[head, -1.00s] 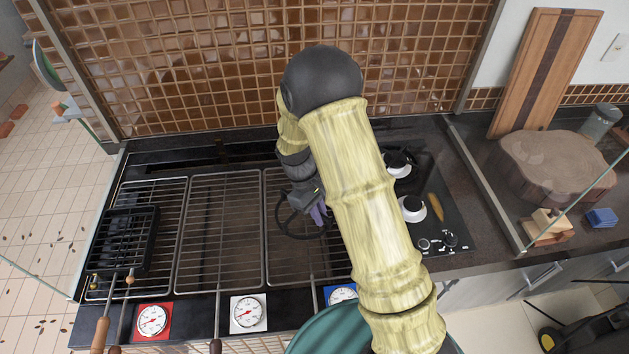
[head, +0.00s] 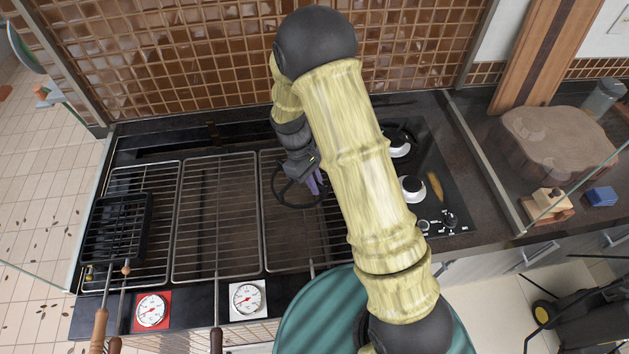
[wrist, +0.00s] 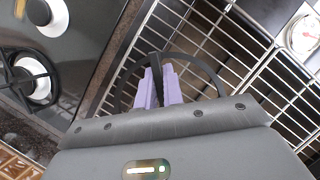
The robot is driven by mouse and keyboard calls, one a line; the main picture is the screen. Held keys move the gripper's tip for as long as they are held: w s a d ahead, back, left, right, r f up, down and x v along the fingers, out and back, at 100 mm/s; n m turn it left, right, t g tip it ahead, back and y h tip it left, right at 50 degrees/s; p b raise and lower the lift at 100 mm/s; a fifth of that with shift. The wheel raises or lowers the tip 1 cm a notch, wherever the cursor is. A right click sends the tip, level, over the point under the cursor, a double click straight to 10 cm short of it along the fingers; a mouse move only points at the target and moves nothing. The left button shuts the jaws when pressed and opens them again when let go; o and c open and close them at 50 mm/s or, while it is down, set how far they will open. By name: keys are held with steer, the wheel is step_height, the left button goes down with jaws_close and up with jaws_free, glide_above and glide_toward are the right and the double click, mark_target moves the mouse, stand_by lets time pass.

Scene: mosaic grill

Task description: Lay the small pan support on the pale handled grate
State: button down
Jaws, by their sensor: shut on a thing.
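The small pan support (head: 277,198) is a black ring with prongs. My gripper (head: 314,183) has purple fingers and is shut on it, at one side of the ring. The ring is over the right one of three pale wire grates (head: 277,251) in the head view. In the wrist view, the pan support (wrist: 205,62) stands out from the purple fingers (wrist: 162,88), with grate bars behind it. I cannot tell whether it touches the bars. The other grates are the middle one (head: 217,216) and the left one (head: 165,210). My arm hides part of the right grate.
A black grill basket (head: 117,228) lies on the left grate. Long handles with wooden ends (head: 99,330) stick out at the front. A hob with burners (head: 412,188) is to the right. The middle grate is bare. A tiled wall (head: 180,60) closes the back.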

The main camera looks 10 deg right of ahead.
steer(key=shift+f+b, duration=2.45)
steer(key=shift+f, duration=1.45)
steer(key=c, duration=1.5)
jaws_free()
steer(key=shift+o, duration=0.2)
steer(key=shift+r, duration=0.1)
steer(key=shift+r+p, duration=3.5)
steer(key=shift+r, duration=0.95)
steer(key=shift+s+f, duration=0.1)
